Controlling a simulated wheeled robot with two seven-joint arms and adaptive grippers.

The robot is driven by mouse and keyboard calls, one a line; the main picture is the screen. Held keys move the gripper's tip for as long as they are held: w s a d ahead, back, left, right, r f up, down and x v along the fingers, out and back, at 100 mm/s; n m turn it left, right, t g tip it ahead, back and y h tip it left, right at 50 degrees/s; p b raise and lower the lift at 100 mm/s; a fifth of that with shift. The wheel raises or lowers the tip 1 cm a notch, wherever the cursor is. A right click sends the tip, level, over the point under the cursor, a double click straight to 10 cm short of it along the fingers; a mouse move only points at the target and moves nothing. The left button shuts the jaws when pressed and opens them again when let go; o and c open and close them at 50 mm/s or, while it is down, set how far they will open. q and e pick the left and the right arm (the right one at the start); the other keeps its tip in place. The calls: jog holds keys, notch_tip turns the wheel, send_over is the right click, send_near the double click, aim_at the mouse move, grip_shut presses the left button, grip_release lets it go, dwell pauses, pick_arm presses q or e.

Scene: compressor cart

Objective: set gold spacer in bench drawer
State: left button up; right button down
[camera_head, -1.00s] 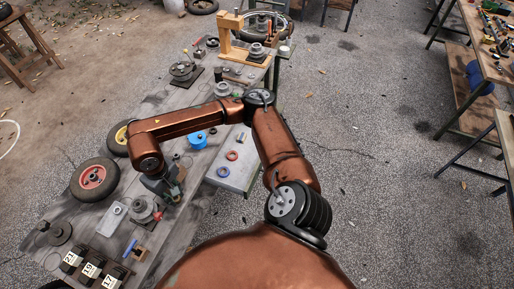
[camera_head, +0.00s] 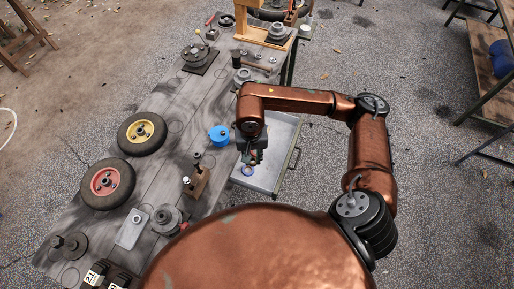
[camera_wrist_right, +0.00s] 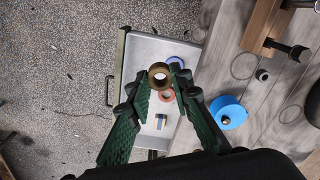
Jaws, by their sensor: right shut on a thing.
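The gold spacer (camera_wrist_right: 153,81) is a short brass-coloured ring between the green fingertips of my right gripper (camera_wrist_right: 158,88) in the right wrist view. The gripper is shut on it. The open bench drawer (camera_head: 284,160) is a pale grey tray sticking out from the right side of the bench; it also shows in the right wrist view (camera_wrist_right: 146,52). In the head view my right gripper (camera_head: 251,160) hangs over the drawer's bench-side part, and the spacer is hard to make out there. My left gripper is not in view.
In the drawer lie a violet-blue ring (camera_wrist_right: 175,62), a red ring (camera_wrist_right: 167,96) and a small blue-and-yellow piece (camera_wrist_right: 160,121). A blue spool (camera_head: 218,135) stands on the bench beside the drawer. Two wheels, one yellow (camera_head: 142,132) and one red (camera_head: 106,181), lie further left.

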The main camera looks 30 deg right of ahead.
jog(key=s+f+m+b, duration=0.45)
jog(key=f+m, duration=0.25)
jog(key=f, duration=0.3)
jog(key=m+b, duration=0.6)
send_over(263, 176)
jog(key=a, duration=0.1)
jog(key=f, duration=1.5)
jog(key=shift+s, duration=0.4)
jog(key=shift+w+d+f, duration=0.3)
jog(key=shift+w+f, duration=0.1)
jog(key=shift+f, duration=0.2)
notch_tip(263, 176, down, 3)
jog(key=shift+w+d+f+b, duration=0.1)
jog(key=shift+f+b, duration=0.05)
jog(key=shift+b, duration=0.25)
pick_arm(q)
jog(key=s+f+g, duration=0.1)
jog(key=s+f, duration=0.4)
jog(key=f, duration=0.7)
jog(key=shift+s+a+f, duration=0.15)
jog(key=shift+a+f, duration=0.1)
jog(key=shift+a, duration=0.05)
